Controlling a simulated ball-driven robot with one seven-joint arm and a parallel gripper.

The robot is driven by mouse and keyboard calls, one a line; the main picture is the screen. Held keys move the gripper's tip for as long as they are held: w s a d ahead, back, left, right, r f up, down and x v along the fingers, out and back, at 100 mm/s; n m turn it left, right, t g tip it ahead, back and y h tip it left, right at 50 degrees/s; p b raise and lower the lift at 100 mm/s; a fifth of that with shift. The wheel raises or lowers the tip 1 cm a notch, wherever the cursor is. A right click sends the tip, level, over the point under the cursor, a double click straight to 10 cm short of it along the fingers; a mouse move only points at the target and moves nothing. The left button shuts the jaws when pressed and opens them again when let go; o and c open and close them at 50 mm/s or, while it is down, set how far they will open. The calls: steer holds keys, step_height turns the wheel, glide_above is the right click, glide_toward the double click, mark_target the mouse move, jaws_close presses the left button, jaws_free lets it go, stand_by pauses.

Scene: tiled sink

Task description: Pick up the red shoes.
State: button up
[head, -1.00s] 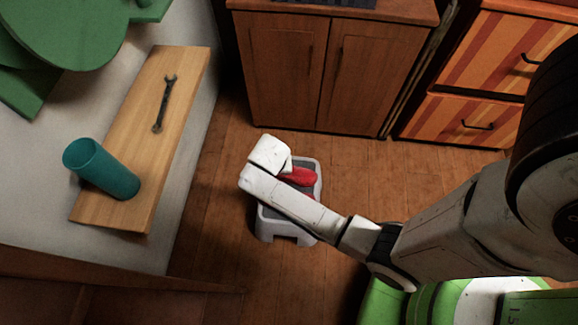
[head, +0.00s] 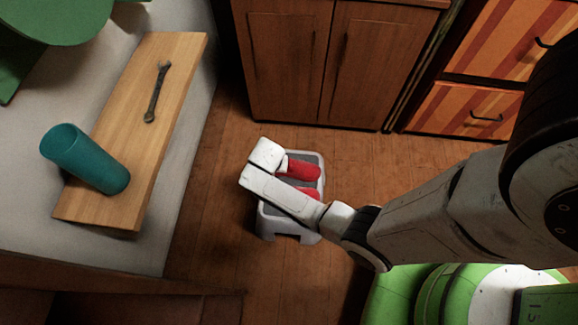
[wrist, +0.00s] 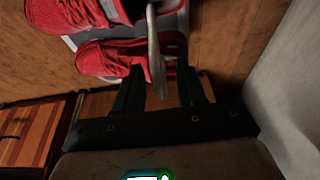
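Two red shoes lie side by side on a small grey-and-white step stool (head: 291,239). In the head view the farther shoe (head: 303,171) shows well, and the nearer shoe (head: 308,193) is mostly hidden by my white arm. In the wrist view one shoe (wrist: 75,14) is cut off at the upper left. The other shoe (wrist: 108,57) lies just beyond my fingertips. I cannot tell whether the fingers touch the shoe. The head view hides the fingers.
A brown cabinet (head: 285,70) stands behind the stool, and orange striped drawers (head: 470,110) stand at the right. At the left, a counter holds a wooden board (head: 150,120) with a wrench (head: 157,92) and a teal cup (head: 88,160). Wooden floor (head: 385,165) is clear right of the stool.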

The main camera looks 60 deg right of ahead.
steer(key=shift+d+f, duration=0.2)
steer(key=shift+f, duration=0.35)
steer(key=shift+c, duration=0.5)
jaws_close()
steer(key=shift+w, duration=0.1)
stand_by(0.4)
